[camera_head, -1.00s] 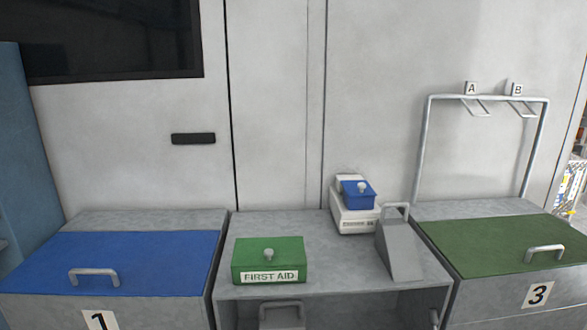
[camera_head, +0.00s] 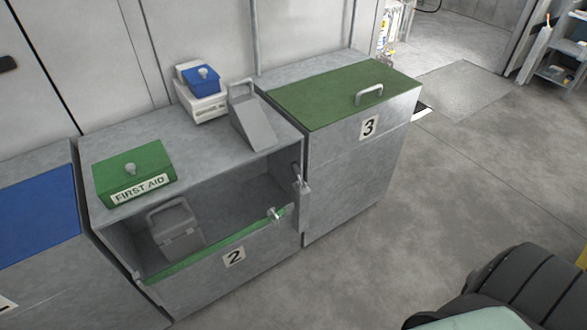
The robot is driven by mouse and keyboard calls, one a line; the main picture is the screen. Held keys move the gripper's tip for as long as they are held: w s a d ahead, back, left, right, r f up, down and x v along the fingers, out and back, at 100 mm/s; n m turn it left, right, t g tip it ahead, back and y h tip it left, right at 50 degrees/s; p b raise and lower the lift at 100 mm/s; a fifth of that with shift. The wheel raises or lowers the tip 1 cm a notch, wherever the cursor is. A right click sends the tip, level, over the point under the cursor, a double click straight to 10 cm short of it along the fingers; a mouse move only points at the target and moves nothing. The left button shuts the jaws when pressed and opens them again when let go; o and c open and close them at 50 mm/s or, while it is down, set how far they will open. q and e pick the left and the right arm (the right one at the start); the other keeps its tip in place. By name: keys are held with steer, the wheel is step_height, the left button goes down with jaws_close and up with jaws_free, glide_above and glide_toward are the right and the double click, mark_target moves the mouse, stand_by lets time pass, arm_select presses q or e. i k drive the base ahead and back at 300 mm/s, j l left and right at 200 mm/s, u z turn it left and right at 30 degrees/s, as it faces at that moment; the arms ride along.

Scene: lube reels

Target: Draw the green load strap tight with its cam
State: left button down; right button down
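A green strip (camera_head: 215,250), which looks like the load strap, runs along the top edge of the low front panel of the open middle cabinet marked 2. Near its right end is a small bright metal fitting (camera_head: 276,214). A metal lever-like piece (camera_head: 301,186) stands on the cabinet's right front post; I cannot tell which of these is the cam. Neither of my grippers is in view.
Inside cabinet 2 stands a grey handled box (camera_head: 176,230). On top are a green first aid box (camera_head: 134,173), a scale with a blue box (camera_head: 202,80) and a grey wedge (camera_head: 253,125). Green-lidded cabinet 3 (camera_head: 335,92) adjoins on the right. Floor (camera_head: 440,190) is clear ahead of it.

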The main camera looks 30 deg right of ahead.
mark_target(295, 165)
steer(key=i+z, duration=0.55)
steer(key=z, duration=0.15)
steer(key=i+j+z, duration=0.1)
steer(key=i+z, duration=0.25)
steer(key=k, duration=0.05)
